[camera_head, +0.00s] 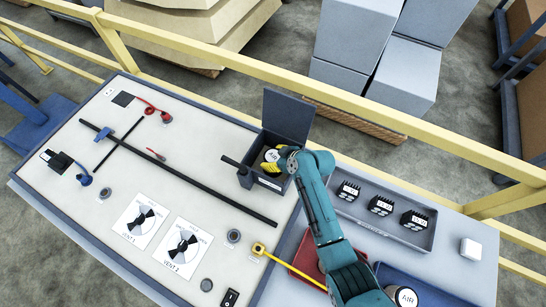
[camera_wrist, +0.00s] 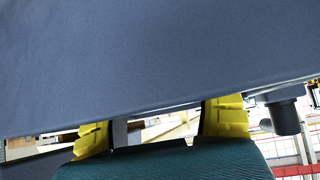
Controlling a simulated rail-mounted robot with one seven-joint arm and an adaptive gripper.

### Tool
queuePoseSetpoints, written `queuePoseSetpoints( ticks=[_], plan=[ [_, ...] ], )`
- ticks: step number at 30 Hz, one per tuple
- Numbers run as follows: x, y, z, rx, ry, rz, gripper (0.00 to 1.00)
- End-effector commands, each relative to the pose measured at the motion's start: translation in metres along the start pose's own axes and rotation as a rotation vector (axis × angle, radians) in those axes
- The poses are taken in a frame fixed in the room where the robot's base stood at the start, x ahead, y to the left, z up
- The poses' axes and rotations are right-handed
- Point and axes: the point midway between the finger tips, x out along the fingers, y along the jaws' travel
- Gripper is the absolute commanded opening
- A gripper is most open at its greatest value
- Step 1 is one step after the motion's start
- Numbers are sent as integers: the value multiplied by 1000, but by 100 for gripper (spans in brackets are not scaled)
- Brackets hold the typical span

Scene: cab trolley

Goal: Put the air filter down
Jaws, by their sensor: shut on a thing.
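A round air filter (camera_head: 272,155) with a pale top marked AIR shows inside the dark open box (camera_head: 268,181) on the panel. My gripper (camera_head: 268,164) reaches into this box from the right. Its yellow fingers are shut on the air filter. The box's lid (camera_head: 288,115) stands raised at the back. In the wrist view my yellow fingers (camera_wrist: 160,130) show at the bottom. A large blue-grey surface fills the top there, and the filter cannot be made out. Whether the filter touches the box floor is hidden.
A second AIR-marked filter (camera_head: 405,297) stands at the blue tray (camera_head: 425,291), lower right. A red tray (camera_head: 305,258) lies partly under my arm. A grey tray (camera_head: 420,238) holds three black blocks. A dark handle (camera_head: 232,162) sticks out left of the box. A yellow rail runs behind.

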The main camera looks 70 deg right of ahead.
Motion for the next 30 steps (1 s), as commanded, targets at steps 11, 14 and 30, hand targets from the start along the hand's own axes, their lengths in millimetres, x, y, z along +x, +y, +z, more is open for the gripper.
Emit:
queuePoseSetpoints(
  ticks=[11,14,30],
  plan=[
    [1,0,1,0,-1,-1,98],
    [0,0,0,0,-1,0,98],
    [-57,0,-2,1,-1,-1,98]
  ],
)
